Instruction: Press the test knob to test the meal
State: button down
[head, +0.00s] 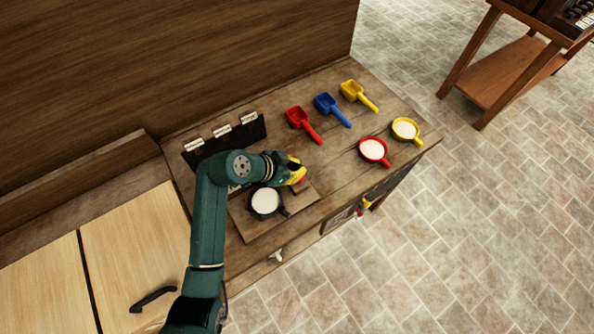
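My gripper (298,175) is over the worktop, just above and to the right of a black-handled cup of white meal (265,201). Its yellow finger parts point right, and I cannot tell whether they are open or shut. The cup stands on a wooden board (254,228). A small red spot shows at the fingertips; I cannot tell whether it is the test knob or part of my gripper. No knob can be made out clearly, and my gripper and arm hide part of the board.
Red (303,124), blue (331,109) and yellow (358,95) scoops lie along the back. Red (374,151) and yellow (406,130) cups of white meal stand near the right edge. A dark rack with white tags (222,131) is behind my arm. The worktop between scoops and cups is clear.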

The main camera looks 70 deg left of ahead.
jog(key=shift+s+f, duration=0.1)
jog(key=shift+f, duration=0.9)
notch_tip(320, 180, down, 3)
jog(key=shift+r+b, duration=0.1)
jog(key=shift+b, duration=0.95)
notch_tip(320, 180, up, 6)
jog(key=p, duration=0.5)
jog(key=shift+f, duration=0.2)
jog(key=v, duration=0.9)
jog(key=shift+s+f+b, duration=0.3)
jog(key=shift+s+b, duration=0.05)
jog(key=shift+b, duration=0.1)
